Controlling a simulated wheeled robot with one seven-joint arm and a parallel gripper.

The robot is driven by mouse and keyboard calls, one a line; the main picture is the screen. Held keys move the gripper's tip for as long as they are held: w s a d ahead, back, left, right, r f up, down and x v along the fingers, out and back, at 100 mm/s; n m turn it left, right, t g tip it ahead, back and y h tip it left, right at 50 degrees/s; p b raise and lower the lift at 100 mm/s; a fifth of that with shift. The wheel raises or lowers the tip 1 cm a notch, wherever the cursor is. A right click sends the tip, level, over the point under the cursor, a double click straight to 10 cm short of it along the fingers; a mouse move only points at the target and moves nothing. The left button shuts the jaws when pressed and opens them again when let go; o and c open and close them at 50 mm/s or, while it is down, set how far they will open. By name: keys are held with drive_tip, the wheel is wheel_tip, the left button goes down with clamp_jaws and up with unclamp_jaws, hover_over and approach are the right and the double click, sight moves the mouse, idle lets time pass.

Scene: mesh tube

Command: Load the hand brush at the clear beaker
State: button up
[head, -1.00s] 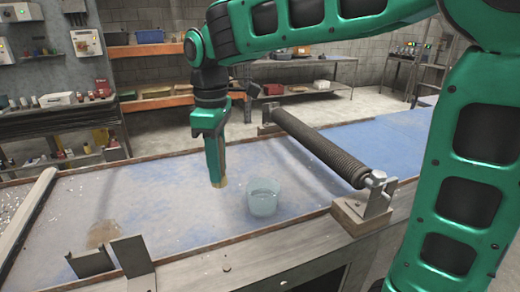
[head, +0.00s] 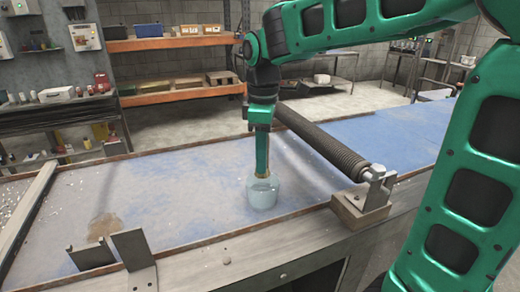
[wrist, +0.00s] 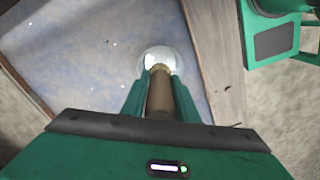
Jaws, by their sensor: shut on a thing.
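The clear beaker (head: 263,198) stands upright on the blue worn bench top, near its front edge. It also shows in the wrist view (wrist: 160,55), just beyond the fingertips. My gripper (head: 262,172) points down over the beaker, its tips at about the beaker's rim in the head view. In the wrist view its two green fingers are shut on the hand brush (wrist: 159,97), a brown shaft with a lighter tan end. That end overlaps the beaker's mouth in the wrist view. I cannot tell how deep it reaches inside.
A dark ribbed roller (head: 318,143) on a metal bracket and wooden block (head: 360,208) lies right of the beaker. Grey metal brackets (head: 132,252) stand at the front left edge.

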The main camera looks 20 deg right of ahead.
drive_tip(key=shift+f, duration=3.45)
drive_tip(key=shift+r, duration=4.45)
drive_tip(key=shift+r, duration=0.15)
drive_tip(key=shift+r, duration=1.85)
